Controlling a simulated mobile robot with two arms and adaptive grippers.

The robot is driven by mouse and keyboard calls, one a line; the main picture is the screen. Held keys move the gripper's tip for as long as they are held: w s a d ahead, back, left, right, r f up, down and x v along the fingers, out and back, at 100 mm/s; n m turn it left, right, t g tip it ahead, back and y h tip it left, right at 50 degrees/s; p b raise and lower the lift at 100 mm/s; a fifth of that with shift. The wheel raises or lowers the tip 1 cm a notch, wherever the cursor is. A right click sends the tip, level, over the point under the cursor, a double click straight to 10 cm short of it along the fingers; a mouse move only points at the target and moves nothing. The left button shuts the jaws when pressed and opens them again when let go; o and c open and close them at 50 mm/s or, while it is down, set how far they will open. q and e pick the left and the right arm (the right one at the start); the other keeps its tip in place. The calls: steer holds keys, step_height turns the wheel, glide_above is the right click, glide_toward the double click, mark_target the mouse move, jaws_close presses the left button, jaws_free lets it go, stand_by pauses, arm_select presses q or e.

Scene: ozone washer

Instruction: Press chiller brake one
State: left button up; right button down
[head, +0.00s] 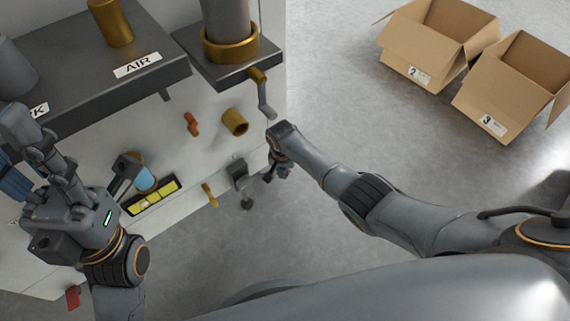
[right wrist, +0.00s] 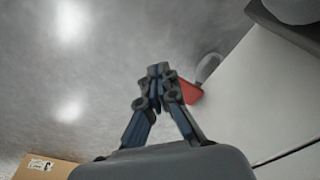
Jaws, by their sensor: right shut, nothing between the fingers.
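A red tab (right wrist: 190,92) beside a grey rounded part (right wrist: 207,67), which looks like a caster with a brake pedal, shows in the right wrist view at the foot of a white panel. I cannot tell whether it is brake one. My right gripper (right wrist: 158,75) is shut and empty, its tips just left of the red tab in the picture; contact cannot be judged. In the head view this gripper (head: 276,172) hangs low by the machine's right edge. Another red tab (head: 73,297) shows at lower left. My left gripper (head: 38,150) is over the machine's left side; its fingers are unclear.
The white machine front (head: 205,150) carries a crank handle (head: 264,95), a brass knob (head: 235,122), yellow switches (head: 153,196) and a grey fitting (head: 240,175). Two open cardboard boxes, one (head: 415,65) behind another (head: 490,105), stand at right. The floor between is clear.

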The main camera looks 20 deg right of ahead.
step_height(320, 180, up, 12)
steer(key=s, duration=0.1)
steer(key=shift+a, duration=0.25)
stand_by(0.8)
